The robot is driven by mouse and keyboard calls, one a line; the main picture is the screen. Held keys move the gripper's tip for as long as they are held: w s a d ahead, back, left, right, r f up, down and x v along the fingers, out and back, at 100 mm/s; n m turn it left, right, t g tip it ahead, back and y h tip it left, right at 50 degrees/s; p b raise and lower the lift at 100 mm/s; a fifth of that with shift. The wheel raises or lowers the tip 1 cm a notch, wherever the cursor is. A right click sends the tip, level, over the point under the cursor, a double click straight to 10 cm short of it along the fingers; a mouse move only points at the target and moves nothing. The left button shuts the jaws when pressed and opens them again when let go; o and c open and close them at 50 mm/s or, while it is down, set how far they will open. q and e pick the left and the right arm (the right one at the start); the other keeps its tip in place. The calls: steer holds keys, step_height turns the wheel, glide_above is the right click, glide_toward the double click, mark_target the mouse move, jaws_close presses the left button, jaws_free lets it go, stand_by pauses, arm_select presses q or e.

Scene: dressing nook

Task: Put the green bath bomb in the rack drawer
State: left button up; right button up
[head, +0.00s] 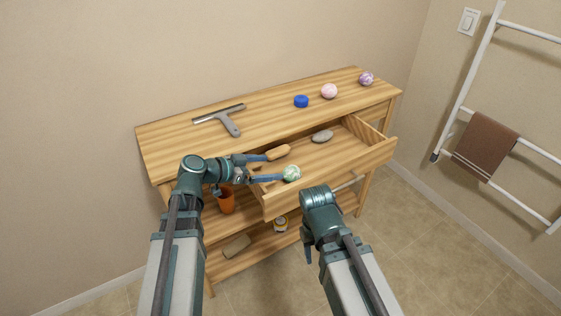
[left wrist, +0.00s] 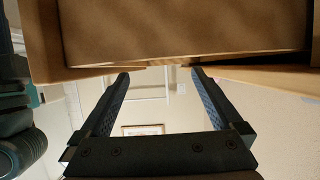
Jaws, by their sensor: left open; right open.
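The green bath bomb (head: 292,173), pale green and white, shows at the front left corner of the open rack drawer (head: 345,168), just behind its front panel. It appears to rest inside the drawer. My left gripper (head: 270,168) is open over the drawer's left side, its fingertips pointing right toward the bath bomb. In the left wrist view, the gap between the fingers (left wrist: 160,78) is empty, and the bath bomb does not show. My right gripper (head: 307,252) is open and points down in front of the drawer, partly hidden behind its wrist.
The drawer also holds a wooden brush (head: 278,152) and a grey stone (head: 322,136). A squeegee (head: 225,119), blue tin (head: 301,101), pink ball (head: 329,91) and purple ball (head: 366,79) lie on top. An orange cup (head: 227,202) and jar (head: 280,224) stand below.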

arm_select(q)
steer(key=shift+p+v, duration=0.4)
steer(key=shift+v, duration=1.4)
arm_select(e)
steer(key=shift+r, duration=0.65)
